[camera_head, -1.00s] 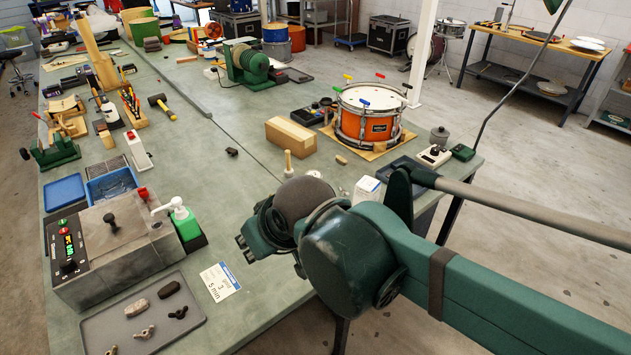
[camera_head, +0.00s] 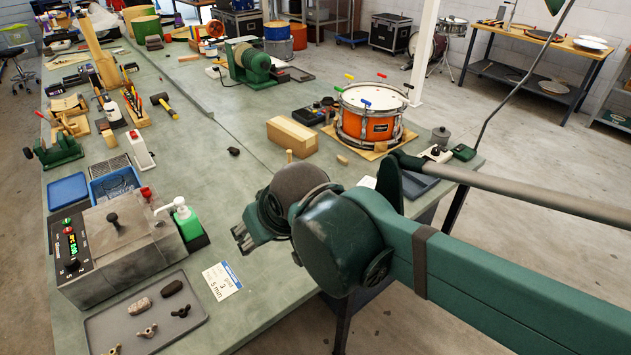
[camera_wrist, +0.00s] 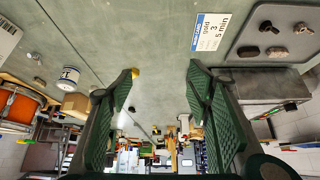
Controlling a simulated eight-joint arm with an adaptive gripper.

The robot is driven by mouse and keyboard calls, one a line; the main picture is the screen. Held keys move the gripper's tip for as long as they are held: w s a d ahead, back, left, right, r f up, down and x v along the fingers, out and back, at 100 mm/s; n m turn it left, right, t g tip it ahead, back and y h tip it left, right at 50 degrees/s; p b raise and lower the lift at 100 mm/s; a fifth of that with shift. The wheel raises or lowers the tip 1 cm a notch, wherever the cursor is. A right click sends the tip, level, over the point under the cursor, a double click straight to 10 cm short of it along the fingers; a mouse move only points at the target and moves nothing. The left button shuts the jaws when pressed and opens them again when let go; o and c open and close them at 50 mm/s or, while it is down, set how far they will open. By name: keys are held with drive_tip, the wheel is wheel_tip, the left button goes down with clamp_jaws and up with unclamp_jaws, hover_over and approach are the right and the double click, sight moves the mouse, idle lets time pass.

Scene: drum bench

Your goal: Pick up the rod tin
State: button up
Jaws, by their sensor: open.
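A small white cylinder with a dark band and printed label (camera_wrist: 69,76) stands on the bench in the wrist view, left of my left finger; it may be the rod tin, but its lettering is too small to read. In the head view only a white sliver of it (camera_head: 368,182) shows behind my arm. My gripper (camera_wrist: 162,82) is open, with nothing between its two green fingers, above the bench. In the head view my gripper (camera_head: 241,239) is over the front part of the bench, left of the white cylinder and apart from it.
A wooden block (camera_head: 292,135) and an orange drum (camera_head: 368,118) stand farther back. A printed card (camera_head: 222,281), grey tray (camera_head: 150,310) and grey box unit (camera_head: 120,245) lie to the left. The bench middle is mostly clear.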

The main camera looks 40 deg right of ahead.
drive_tip(key=w+d+f+m+g+h+p, duration=0.1)
drive_tip(key=w+d+m+p, duration=0.3)
drive_tip(key=d, duration=0.9)
drive_tip(key=w+d+f+m+g+h+p, duration=0.2)
drive_tip(key=w+d+m+p, duration=0.3)
drive_tip(key=w+d+p, duration=0.4)
drive_tip(key=w+d+g, duration=0.1)
drive_tip(key=w+d, duration=0.2)
drive_tip(key=d, duration=0.2)
drive_tip(key=shift+w+d+f, duration=0.15)
drive_tip(key=shift+w+f, duration=0.05)
drive_tip(key=shift+f, duration=0.1)
drive_tip(key=shift+x, duration=1.3)
drive_tip(key=shift+d+b+x, duration=0.15)
drive_tip(key=shift+b+x, duration=0.15)
drive_tip(key=shift+x, duration=1)
drive_tip(key=shift+d+b+x, duration=0.1)
drive_tip(key=shift+b+x, duration=0.15)
drive_tip(key=shift+x, duration=1.05)
drive_tip(key=shift+r, duration=0.1)
